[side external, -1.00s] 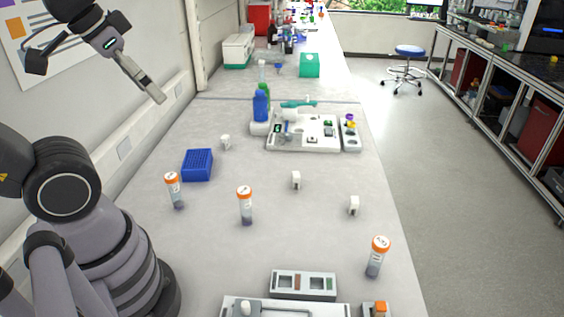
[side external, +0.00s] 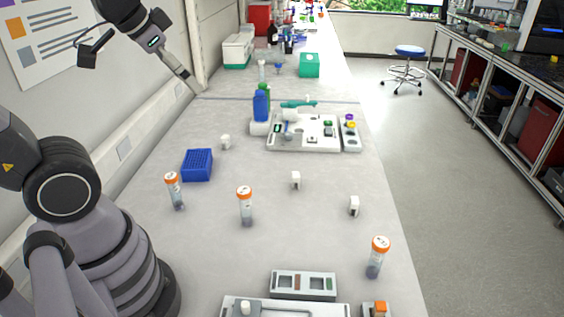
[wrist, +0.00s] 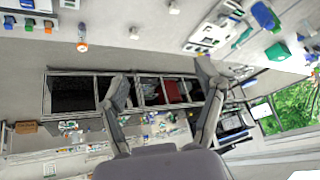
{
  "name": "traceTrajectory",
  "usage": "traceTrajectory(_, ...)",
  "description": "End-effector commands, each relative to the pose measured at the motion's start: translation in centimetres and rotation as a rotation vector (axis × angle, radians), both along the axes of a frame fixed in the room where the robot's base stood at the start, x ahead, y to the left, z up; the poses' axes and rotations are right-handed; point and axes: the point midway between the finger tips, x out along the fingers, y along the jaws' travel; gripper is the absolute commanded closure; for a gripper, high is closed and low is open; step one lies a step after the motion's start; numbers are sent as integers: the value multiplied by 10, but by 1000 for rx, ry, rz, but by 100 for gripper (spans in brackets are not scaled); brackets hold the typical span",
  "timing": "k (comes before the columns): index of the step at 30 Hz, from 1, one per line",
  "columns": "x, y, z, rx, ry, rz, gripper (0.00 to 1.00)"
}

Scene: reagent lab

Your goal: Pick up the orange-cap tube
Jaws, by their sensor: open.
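Three clear tubes with orange caps and dark contents stand upright on the bench in the side view: the left tube (side external: 175,192), the middle tube (side external: 245,208) and the right tube (side external: 376,258). One orange-cap tube (wrist: 82,38) shows at the upper left of the wrist view; I cannot tell which. My gripper (side external: 189,83) is raised near the wall, far behind and above the tubes. In the wrist view, my gripper (wrist: 160,76) has its fingers spread wide with nothing between them.
A blue rack (side external: 198,165) sits behind the left tube. Small white blocks (side external: 296,180) lie around the bench. A white instrument tray (side external: 300,146) and a blue bottle (side external: 261,106) stand farther back. Grey holders (side external: 303,284) line the front. Bare bench surrounds the middle tube.

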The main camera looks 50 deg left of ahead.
Motion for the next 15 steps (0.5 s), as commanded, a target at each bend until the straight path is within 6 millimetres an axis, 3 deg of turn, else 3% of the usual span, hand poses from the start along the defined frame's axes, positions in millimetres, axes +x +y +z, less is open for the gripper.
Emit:
traceTrajectory(3,65,1,-18,86,-58,-106,32)
traceTrajectory(9,160,-19,-66,171,-193,-346,32)
traceTrajectory(15,217,-64,-137,141,-338,-608,32)
